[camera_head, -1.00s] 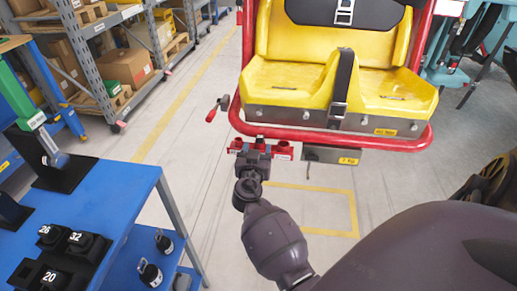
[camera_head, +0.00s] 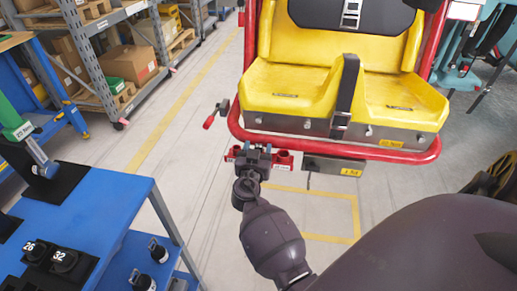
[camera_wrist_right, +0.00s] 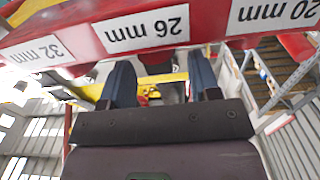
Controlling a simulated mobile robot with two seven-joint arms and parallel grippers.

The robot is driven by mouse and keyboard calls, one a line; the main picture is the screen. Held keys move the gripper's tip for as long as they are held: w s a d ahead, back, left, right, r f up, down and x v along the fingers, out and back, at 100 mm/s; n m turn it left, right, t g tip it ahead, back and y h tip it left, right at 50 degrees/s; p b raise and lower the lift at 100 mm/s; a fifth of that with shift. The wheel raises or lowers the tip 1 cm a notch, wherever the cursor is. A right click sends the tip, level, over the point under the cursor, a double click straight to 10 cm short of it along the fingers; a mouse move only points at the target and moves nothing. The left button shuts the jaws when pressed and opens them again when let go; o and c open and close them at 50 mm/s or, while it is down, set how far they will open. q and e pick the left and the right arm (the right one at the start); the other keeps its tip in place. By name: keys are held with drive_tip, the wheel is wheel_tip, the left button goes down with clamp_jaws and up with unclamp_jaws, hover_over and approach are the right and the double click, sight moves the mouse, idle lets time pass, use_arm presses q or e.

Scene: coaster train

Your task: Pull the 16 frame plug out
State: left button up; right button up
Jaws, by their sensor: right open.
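The 16 frame plug cannot be made out in either view. A red block (camera_head: 284,160) with small white labels sits under the front rail of the yellow seat; my gripper hides its middle. In the right wrist view a red bar (camera_wrist_right: 80,38) carries upside-down labels "32 mm", "26 mm" and "20 mm"; no 16 label shows. My right gripper (camera_head: 254,158) is at the block in the head view. My left gripper is out of view.
The yellow double seat (camera_head: 290,95) has a red tubular rail (camera_head: 330,147) in front. A grey box (camera_head: 335,165) hangs beside the red block. A blue table (camera_head: 115,205) at left holds black pieces marked 26 and 32. Shelving (camera_head: 95,60) stands behind; floor between is clear.

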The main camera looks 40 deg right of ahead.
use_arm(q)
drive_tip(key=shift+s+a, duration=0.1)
use_arm(e)
clamp_jaws()
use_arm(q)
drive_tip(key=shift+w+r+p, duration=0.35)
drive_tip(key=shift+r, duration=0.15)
use_arm(e)
drive_tip(key=shift+r, duration=0.9)
drive_tip(key=shift+r+p, duration=0.35)
drive_tip(key=shift+r, duration=0.7)
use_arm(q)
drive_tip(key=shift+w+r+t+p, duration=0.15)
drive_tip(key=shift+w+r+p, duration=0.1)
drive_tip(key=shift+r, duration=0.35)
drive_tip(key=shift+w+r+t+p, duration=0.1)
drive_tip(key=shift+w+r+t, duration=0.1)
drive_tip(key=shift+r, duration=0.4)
use_arm(e)
drive_tip(key=shift+r, duration=0.9)
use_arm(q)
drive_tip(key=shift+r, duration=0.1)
use_arm(e)
drive_tip(key=shift+r, duration=0.1)
